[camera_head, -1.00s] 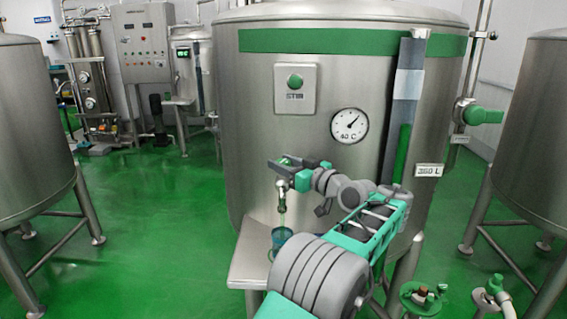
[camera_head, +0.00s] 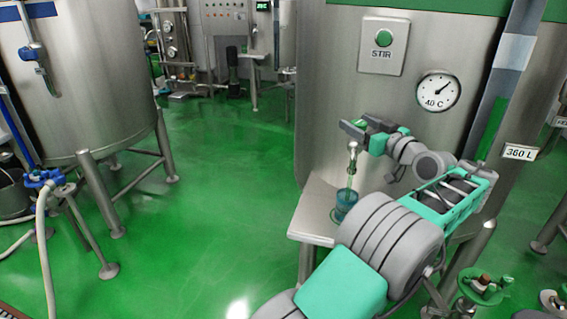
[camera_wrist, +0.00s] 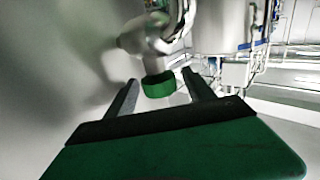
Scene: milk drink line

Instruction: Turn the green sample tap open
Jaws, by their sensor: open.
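The sample tap (camera_head: 352,150) is a small metal spout low on the front of the big steel tank. Its green handle (camera_head: 358,123) is mostly hidden by my gripper (camera_head: 361,126). In the wrist view my gripper (camera_wrist: 160,94) is open. A green round end of the tap (camera_wrist: 158,85) sits in the gap between the fingertips, with no clear contact on either side. The pale metal tap body (camera_wrist: 138,38) is blurred beyond. A beaker with blue-green contents (camera_head: 345,203) stands under the spout. A thin pale streak runs between spout and beaker; I cannot tell whether it is liquid.
The beaker stands on a small steel shelf (camera_head: 313,216). The tank carries a STIR button (camera_head: 384,38) and a dial gauge (camera_head: 438,91). Another tank (camera_head: 85,90) with a blue valve and hose stands left. Green floor (camera_head: 215,200) is open between them.

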